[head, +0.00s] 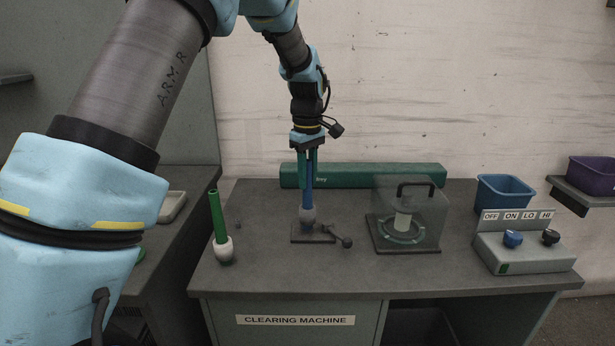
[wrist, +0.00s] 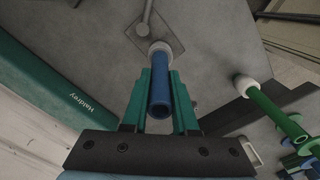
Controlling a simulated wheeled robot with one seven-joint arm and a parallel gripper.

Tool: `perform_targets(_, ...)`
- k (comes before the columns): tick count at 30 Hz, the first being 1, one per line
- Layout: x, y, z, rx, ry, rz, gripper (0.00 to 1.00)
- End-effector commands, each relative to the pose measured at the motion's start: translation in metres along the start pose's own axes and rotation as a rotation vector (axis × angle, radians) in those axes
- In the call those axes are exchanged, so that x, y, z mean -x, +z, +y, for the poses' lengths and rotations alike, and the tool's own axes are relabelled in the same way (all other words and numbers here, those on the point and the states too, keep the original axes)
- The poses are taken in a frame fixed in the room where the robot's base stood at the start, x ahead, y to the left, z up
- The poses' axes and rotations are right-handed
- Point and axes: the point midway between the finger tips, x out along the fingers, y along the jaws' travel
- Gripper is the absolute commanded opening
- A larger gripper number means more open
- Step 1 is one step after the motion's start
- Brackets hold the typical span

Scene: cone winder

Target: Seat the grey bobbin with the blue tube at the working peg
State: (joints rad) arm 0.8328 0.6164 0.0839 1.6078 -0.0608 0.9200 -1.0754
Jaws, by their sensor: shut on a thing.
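The grey bobbin (head: 308,215) with its blue tube (head: 308,190) stands upright at the dark base plate (head: 322,236) with a lever, in the middle of the bench. My gripper (head: 308,164) points down and is shut on the blue tube. In the wrist view the blue tube (wrist: 160,95) lies between the green fingers, and the grey bobbin (wrist: 160,48) is at its far end over the plate (wrist: 172,30). The working peg is hidden. I cannot tell whether the bobbin touches the plate.
A white bobbin with a green tube (head: 217,220) stands at the bench's left. A clear cover with a black handle (head: 410,205) is right of the plate, beyond the lever (head: 342,240). A long green box (head: 370,174) lies behind. A control box (head: 525,250) and blue bin (head: 504,193) are at right.

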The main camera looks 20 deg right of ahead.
Motion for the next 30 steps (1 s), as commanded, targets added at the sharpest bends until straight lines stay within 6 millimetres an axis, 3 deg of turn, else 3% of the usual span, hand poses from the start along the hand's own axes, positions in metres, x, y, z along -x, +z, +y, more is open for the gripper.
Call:
perform_targets(24,-0.011,0.0,0.0,0.0,0.0,0.0,0.0)
perform_targets(25,-0.011,0.0,0.0,0.0,0.0,0.0,0.3)
perform_targets(30,-0.011,0.0,0.0,0.0,0.0,0.0,0.49)
